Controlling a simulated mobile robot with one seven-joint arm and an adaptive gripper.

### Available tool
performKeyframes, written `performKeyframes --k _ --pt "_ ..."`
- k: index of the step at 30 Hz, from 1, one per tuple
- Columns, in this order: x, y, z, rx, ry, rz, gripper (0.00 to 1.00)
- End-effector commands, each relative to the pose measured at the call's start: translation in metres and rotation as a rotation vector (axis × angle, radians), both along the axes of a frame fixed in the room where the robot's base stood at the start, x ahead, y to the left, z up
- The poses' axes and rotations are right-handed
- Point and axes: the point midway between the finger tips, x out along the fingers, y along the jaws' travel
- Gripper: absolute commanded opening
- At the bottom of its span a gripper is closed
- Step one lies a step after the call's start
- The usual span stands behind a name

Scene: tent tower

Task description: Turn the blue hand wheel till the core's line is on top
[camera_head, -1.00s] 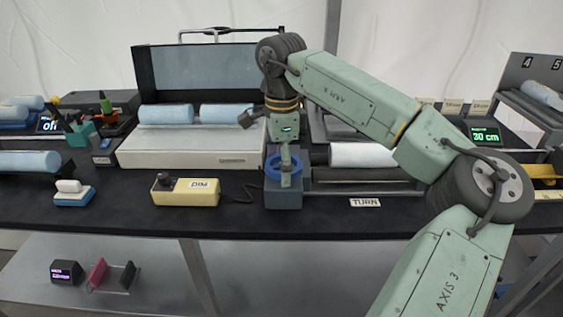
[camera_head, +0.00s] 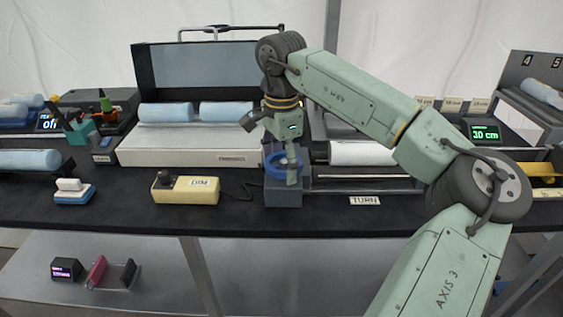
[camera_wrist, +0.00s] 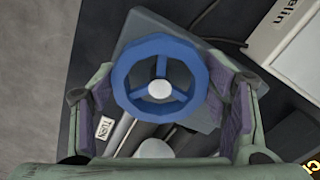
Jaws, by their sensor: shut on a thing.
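The blue hand wheel (camera_head: 270,163) stands upright on a grey block at the middle of the bench. It also shows in the wrist view (camera_wrist: 118,84), with its spokes and pale hub, between my two fingers. My gripper (camera_head: 292,172) is shut on the hand wheel, its purple pads (camera_wrist: 232,103) at either side of the rim. The white core (camera_head: 362,153) lies on dark rollers just right of the wheel. I see no line on the part of the core that shows; its left end is partly hidden by my gripper.
A TURN label (camera_head: 364,200) lies in front of the rollers. A yellow DIM box (camera_head: 188,190) with a cable sits left of the wheel. A pale lightbox (camera_head: 190,152) with blue cores stands behind it. The bench front between them is clear.

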Motion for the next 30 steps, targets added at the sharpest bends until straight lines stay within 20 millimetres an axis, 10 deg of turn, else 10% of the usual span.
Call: performKeyframes --k 20,30 --pt "0.000 0.000 0.001 0.000 0.000 -0.001 0.89" --pt "0.001 0.000 0.054 -0.001 -0.003 -0.003 0.89"
